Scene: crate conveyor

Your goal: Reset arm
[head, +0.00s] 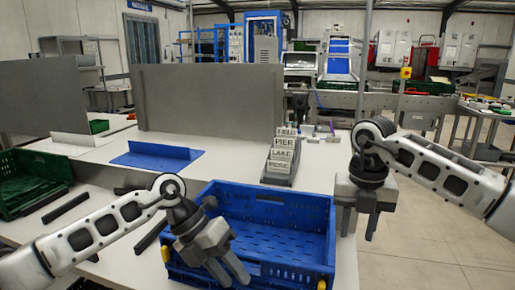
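My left gripper (230,268) hangs over the near left part of a blue crate (318,208), with its two fingers pointing down and to the right. The fingers look apart and nothing shows between them. My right gripper (358,225) is to the right of the crate, beyond its right wall, with its fingers pointing down. Its fingers are apart and hold nothing visible. The crate stands on the white table in front of me and looks empty, though my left gripper hides part of its inside.
A green crate (28,171) stands at the left. A blue sheet-like piece (150,157) lies on the white table (225,152). A rack of word signs (281,165) stands behind the blue crate. A grey panel (205,98) rises at the back. Floor is open at right.

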